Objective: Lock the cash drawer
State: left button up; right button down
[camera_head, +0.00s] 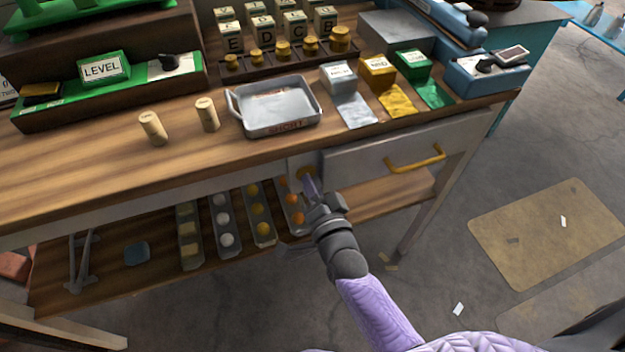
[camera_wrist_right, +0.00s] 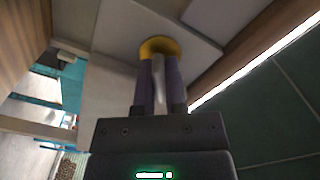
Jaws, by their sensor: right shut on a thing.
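The cash drawer (camera_head: 365,160) is a pale front with a yellow handle (camera_head: 415,160) under the right part of the wooden counter. It looks pushed in, about level with the panel beside it. A round yellow lock (camera_head: 304,172) sits on the panel left of the drawer; it also shows in the right wrist view (camera_wrist_right: 160,46). My right gripper (camera_head: 309,185) is at this lock. In the right wrist view its purple fingers (camera_wrist_right: 159,72) are shut on a thin silver key (camera_wrist_right: 159,78) that points at the lock. The key's tip and its depth are hidden.
A lower shelf (camera_head: 110,285) holds narrow trays of balls close behind my right gripper.

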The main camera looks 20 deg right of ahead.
jog(key=n+p, duration=0.1)
jog(key=n, duration=0.2)
jog(key=shift+n, duration=0.4)
jog(key=shift+n+p, duration=0.45)
jog(key=shift+n, duration=0.45)
jog(key=n, duration=0.3)
jog(key=shift+p, duration=0.3)
jog(key=shift+n, duration=0.8)
pick_arm(q)
jog(key=r, duration=0.1)
jog(key=w+d+r, duration=0.1)
jog(key=d+r, duration=0.1)
jog(key=shift+w, duration=0.3)
jog(key=shift+a+t, duration=0.2)
jog(key=shift+t, duration=0.1)
pick_arm(e)
jog(key=shift+n, duration=0.4)
pick_arm(q)
jog(key=shift+w, duration=0.3)
